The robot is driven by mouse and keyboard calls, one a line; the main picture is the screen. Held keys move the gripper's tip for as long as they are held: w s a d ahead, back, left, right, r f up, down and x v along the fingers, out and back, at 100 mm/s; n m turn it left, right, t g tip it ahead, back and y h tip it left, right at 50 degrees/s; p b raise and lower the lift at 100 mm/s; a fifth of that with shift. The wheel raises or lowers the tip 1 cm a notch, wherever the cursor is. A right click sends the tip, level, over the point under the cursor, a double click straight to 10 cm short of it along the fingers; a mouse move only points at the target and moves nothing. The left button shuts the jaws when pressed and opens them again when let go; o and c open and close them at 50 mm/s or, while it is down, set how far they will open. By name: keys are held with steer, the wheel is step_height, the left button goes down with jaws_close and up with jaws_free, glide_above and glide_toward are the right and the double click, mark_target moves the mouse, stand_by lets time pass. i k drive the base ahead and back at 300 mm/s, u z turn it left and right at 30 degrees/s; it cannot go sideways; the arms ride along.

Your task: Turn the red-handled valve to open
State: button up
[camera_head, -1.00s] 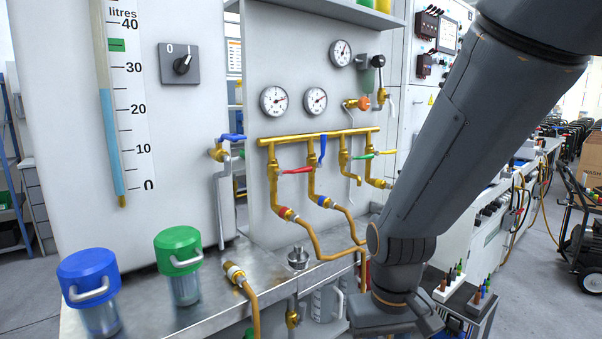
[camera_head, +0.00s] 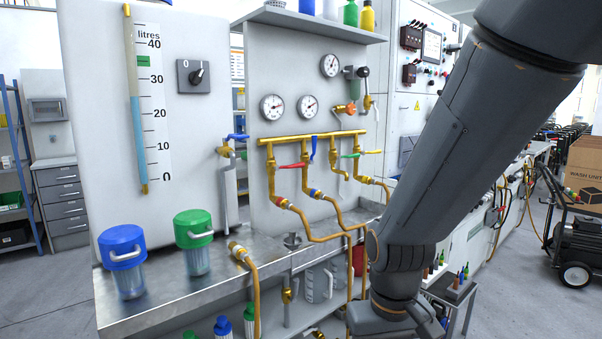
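The red-handled valve (camera_head: 290,166) is on the left downpipe of the brass manifold (camera_head: 310,137). Its red lever sticks out sideways to the right, across the pipe. Beside it, a blue lever (camera_head: 313,148) stands along its pipe, and green (camera_head: 351,156) and yellow (camera_head: 373,152) levers lie sideways. My grey arm crosses the right side of the view, and its wrist (camera_head: 395,285) hangs low in front of the bench, right of and below the red lever. The wrist is clear of the valve. My fingers do not show.
A steel bench (camera_head: 175,300) runs below the panel. It carries a blue-lidded jar (camera_head: 123,262) and a green-lidded jar (camera_head: 194,242). A brass hose (camera_head: 247,262) bends over its front edge. A wheeled machine (camera_head: 578,240) stands on the floor at right.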

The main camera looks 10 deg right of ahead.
mark_target(298, 164)
steer(key=z, duration=0.45)
steer(key=i, duration=0.95)
steer(key=u, duration=0.3)
